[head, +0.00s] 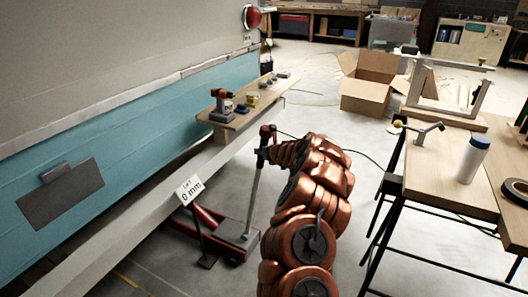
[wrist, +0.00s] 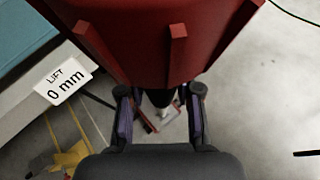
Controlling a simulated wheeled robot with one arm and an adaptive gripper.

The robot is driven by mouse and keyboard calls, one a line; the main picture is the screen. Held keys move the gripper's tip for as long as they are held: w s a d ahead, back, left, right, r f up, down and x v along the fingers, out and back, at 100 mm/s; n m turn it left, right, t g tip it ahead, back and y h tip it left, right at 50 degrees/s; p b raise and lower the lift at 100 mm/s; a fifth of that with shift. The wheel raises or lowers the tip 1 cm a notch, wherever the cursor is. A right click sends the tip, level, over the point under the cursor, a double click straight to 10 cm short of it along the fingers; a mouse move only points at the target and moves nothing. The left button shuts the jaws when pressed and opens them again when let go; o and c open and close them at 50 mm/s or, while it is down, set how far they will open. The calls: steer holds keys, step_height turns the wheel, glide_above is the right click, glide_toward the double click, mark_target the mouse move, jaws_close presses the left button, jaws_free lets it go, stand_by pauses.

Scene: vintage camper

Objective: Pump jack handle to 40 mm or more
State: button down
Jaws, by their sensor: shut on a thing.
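The floor jack (head: 206,219) has a red body and a grey plate and stands on the floor beside the camper's lower edge. Its grey handle (head: 253,190) rises nearly upright from it to a red top. My gripper (head: 269,150) is shut on the handle near that top. In the wrist view, the red handle top (wrist: 165,45) fills the upper middle, and the fingers of my gripper (wrist: 160,100) stand on either side just below it. The white lift sign (head: 190,190) reads 0 mm; it also shows in the wrist view (wrist: 65,82). My arm hides some floor.
The teal camper wall (head: 110,150) runs along the left. A wooden board (head: 240,120) by it carries a drill and small items. A workbench (head: 440,170) with a white bottle stands at right. An open cardboard box (head: 368,95) is behind. Floor between arm and bench is clear.

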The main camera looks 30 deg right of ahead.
steer(key=shift+w+a+r, duration=0.25)
steer(key=shift+w+a, duration=0.05)
steer(key=shift+a, duration=0.15)
steer(key=c, duration=1)
jaws_free()
steer(key=shift+w+a+f+y, duration=0.1)
steer(key=shift+w+a+y, duration=0.05)
steer(key=shift+y, duration=0.15)
steer(key=shift+o, duration=1.2)
steer(key=shift+d+f, duration=0.1)
steer(key=shift+d, duration=0.2)
steer(key=shift+s, duration=0.2)
steer(key=shift+v, duration=0.9)
steer(key=v, duration=1)
